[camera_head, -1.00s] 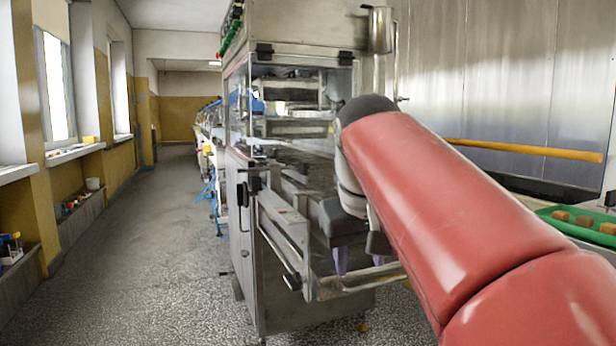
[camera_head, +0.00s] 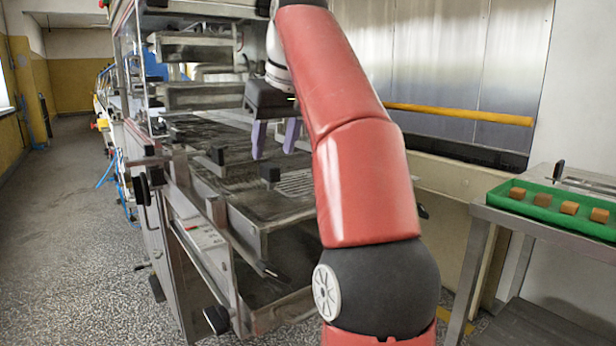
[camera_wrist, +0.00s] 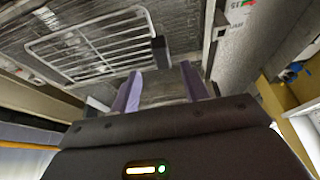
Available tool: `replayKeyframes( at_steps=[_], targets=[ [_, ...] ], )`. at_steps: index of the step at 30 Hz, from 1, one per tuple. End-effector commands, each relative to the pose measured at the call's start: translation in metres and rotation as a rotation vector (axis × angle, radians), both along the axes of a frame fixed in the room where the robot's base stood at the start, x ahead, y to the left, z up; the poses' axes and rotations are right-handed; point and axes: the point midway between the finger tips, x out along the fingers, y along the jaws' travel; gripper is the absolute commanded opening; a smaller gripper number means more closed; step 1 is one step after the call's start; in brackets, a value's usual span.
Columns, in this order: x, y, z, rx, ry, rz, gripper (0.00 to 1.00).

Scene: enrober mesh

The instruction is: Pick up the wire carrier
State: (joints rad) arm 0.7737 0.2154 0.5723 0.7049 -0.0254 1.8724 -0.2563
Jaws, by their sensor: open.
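The wire carrier (camera_wrist: 92,46) is a pale metal frame with parallel bars. In the wrist view it lies on the dark, worn bed of the machine, left of and beyond my fingers. In the head view, part of a barred grid that looks like the carrier (camera_head: 297,182) shows beside my red arm, which hides the rest. My gripper (camera_head: 273,153) is open, its two purple fingers pointing down over the machine bed. In the wrist view my gripper (camera_wrist: 160,78) has nothing between its fingers, and it is apart from the carrier.
The steel machine (camera_head: 207,45) has an upper frame above the bed and black knobs along its near side. A green tray (camera_head: 520,212) with several brown blocks stands on a steel table (camera_head: 527,228) at right. The floor at left is clear.

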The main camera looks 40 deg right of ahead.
Motion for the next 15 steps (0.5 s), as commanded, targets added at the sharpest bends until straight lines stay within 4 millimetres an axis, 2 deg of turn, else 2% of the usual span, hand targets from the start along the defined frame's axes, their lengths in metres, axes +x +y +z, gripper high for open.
replayKeyframes(
  at_steps=[8, 15],
  targets=[
    [0.005, 0.002, -0.014, 0.000, 0.002, -0.001, 0.45],
    [0.019, 0.004, -0.048, 0.002, 0.000, -0.002, 0.45]
  ],
)
